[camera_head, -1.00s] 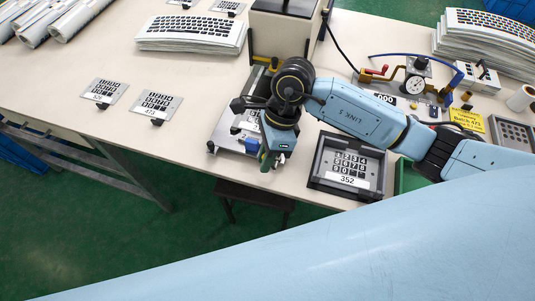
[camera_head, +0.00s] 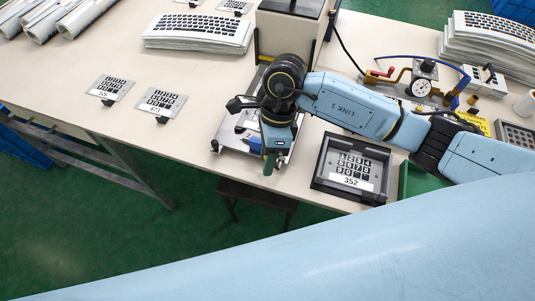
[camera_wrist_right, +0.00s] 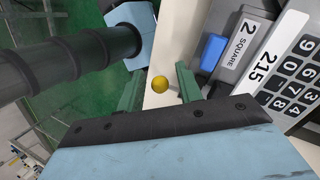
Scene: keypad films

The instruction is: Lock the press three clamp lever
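The press (camera_head: 290,38) stands at the back edge of the work area, with its metal bed (camera_head: 228,138) in front, partly hidden by my right arm. My right gripper (camera_head: 270,158) hangs over the front of this bed. In the right wrist view its two green fingers (camera_wrist_right: 159,88) are apart, with a yellow ball knob (camera_wrist_right: 159,84) showing in the gap between them. I cannot tell whether they touch it. The knob looks like a lever's end; its shaft is hidden. A blue block (camera_wrist_right: 213,52) sits beside a "2 SQUARE" label. My left gripper is out of view.
A dark framed keypad tray (camera_head: 350,190) marked 352 lies right of the press. Keypad plates (camera_head: 158,102) lie at left, and a stack of films (camera_head: 198,45) behind. A gauge (camera_head: 422,86) with hoses stands at right. A keypad (camera_wrist_right: 290,72) marked 215 lies near the right gripper.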

